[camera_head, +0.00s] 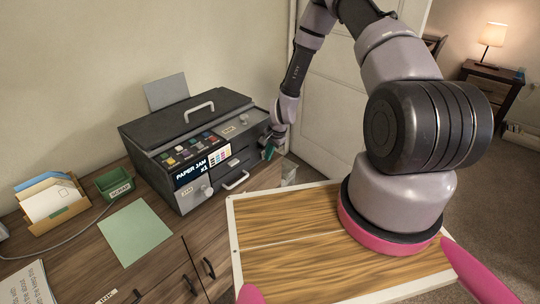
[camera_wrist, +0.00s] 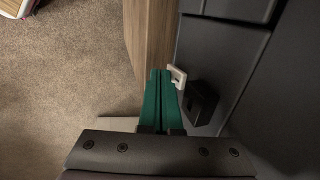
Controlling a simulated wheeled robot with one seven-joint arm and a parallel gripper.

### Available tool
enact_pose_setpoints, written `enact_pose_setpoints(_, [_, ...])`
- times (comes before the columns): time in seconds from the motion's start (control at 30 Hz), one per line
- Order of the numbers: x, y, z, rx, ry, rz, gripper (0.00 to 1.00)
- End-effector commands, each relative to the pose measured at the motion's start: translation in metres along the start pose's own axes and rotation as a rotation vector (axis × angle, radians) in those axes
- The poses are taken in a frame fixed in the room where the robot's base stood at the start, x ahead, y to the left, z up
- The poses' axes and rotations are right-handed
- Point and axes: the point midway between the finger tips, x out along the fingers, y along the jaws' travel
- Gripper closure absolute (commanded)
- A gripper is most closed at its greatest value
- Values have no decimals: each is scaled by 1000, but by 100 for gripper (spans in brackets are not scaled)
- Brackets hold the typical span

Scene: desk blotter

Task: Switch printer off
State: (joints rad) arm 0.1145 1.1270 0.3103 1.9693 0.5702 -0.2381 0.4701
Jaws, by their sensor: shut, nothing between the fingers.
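The printer (camera_head: 186,135) is a dark grey box with a handle on its lid, standing on the wooden desk against the wall. Its front display reads "PAPER JAM x1". My gripper (camera_head: 267,150) is at the printer's right end, partly hidden by my wrist in the head view. In the wrist view my gripper's green fingers (camera_wrist: 160,97) are shut together with nothing between them. A pale square bracket-like part (camera_wrist: 177,77) is right beside the fingertips, and a black rocker-like block (camera_wrist: 200,103) sticks out from the printer's dark side (camera_wrist: 222,65). Whether the fingers touch either part, I cannot tell.
A green sheet (camera_head: 134,232), a small green tray (camera_head: 115,184) and a letter holder (camera_head: 52,199) lie left of the printer. A clear cup (camera_head: 288,173) stands near the desk's right end.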

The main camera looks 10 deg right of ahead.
Motion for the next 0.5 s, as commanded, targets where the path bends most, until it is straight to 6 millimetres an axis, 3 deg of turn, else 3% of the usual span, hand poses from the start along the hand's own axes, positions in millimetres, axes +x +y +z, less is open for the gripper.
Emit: enact_pose_setpoints(0.5, [3,-4,-1,0,1,-1,100])
